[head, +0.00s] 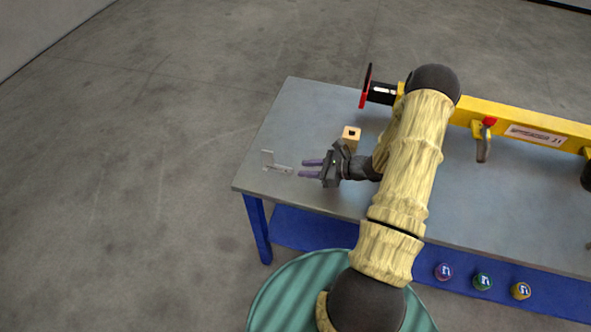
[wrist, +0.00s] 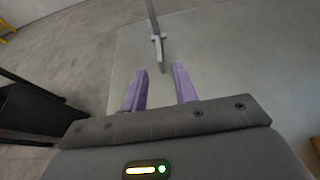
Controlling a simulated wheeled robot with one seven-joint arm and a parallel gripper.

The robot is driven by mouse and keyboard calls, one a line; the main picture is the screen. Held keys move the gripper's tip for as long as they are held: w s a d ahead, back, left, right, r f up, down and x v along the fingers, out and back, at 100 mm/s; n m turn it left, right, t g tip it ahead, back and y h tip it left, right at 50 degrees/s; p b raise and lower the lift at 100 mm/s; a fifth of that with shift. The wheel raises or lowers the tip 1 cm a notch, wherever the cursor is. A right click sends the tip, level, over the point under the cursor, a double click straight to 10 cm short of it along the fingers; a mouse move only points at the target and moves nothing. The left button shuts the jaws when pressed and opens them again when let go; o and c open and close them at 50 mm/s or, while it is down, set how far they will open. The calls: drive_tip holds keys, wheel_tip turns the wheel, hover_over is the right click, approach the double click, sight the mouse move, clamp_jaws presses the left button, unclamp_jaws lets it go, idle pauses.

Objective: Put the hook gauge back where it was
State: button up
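The hook gauge (head: 278,166), a small light-grey L-shaped piece, is at the left end of the grey table, just left of my gripper's fingertips. The gauge appears just beyond the tips, not held. I cannot tell whether it lies flat or stands.
A small tan block with a dark hole (head: 350,137) stands behind my gripper. A yellow beam (head: 540,122) with a red-rimmed black end lies along the table's back. The table's left edge (head: 262,130) is close to the gauge.

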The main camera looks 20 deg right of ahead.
drive_tip(key=v, duration=0.6)
drive_tip(key=shift+b, duration=0.3)
drive_tip(key=shift+a+r, duration=0.1)
drive_tip(key=shift+a, duration=0.05)
drive_tip(key=s+a+r+n+g+h, duration=0.2)
drive_tip(key=s+a+r+n+h, duration=0.3)
drive_tip(key=r+n, duration=0.3)
drive_tip(key=s+a+r+n+g+h, duration=0.3)
drive_tip(key=s+a+r+n+h, duration=0.3)
drive_tip(key=n, duration=1.1)
wheel_tip(320, 180, up, 3)
drive_tip(key=shift+s+a+r, duration=0.25)
drive_tip(key=shift+s+a, duration=0.15)
drive_tip(key=shift+a, duration=0.3)
